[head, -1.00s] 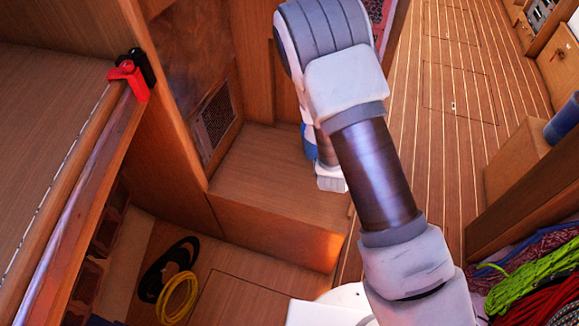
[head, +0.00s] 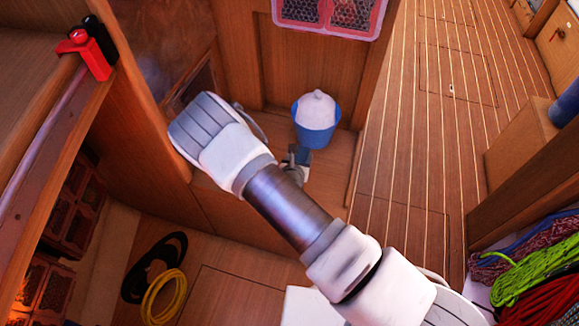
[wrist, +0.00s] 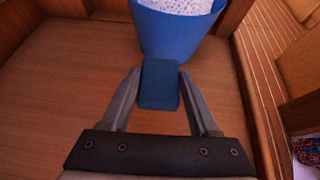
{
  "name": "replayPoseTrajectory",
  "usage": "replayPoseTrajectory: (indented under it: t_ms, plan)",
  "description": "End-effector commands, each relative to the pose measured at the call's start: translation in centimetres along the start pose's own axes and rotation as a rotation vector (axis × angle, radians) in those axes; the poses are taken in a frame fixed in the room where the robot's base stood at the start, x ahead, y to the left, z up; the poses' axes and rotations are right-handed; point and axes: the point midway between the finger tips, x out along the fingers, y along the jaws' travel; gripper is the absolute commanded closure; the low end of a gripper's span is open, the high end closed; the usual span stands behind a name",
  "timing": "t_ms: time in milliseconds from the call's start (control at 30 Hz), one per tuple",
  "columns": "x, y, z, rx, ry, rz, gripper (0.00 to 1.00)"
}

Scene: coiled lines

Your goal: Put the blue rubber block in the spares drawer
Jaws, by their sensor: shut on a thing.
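The blue rubber block (wrist: 159,84) is between my two fingertips in the wrist view. My gripper (wrist: 160,78) is shut on it. In the head view, my gripper (head: 296,160) is low over the wooden ledge, just in front of a blue bucket. In the wrist view, the block is just in front of the bucket; whether it touches the bucket or the ledge is unclear. I cannot identify the spares drawer in either view.
The blue bucket (head: 316,133) holds something white. Mesh-fronted bins (head: 75,212) are at the left, below a counter with a red clamp (head: 92,58). Black and yellow coils (head: 163,297) lie on the floor. Coloured ropes (head: 535,270) are at the right. The planked floor is clear.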

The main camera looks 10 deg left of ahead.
Motion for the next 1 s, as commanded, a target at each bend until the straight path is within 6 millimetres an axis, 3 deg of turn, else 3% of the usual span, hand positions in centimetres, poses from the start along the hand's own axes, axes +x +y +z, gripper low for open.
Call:
replayPoseTrajectory:
  t_ms: [100, 233, 600, 967, 1000]
  plan:
    - [0.7, 2.0, -1.2, -0.002, -0.003, 0.002, 1.00]
    - [0.9, 3.0, -1.6, 0.001, -0.001, 0.000, 1.00]
    - [2.9, 3.0, -5.2, -0.002, -0.001, -0.001, 1.00]
    - [3.0, 3.0, -5.4, 0.002, -0.001, -0.002, 1.00]
    - [3.1, 3.0, -5.4, 0.002, -0.001, -0.002, 0.37]
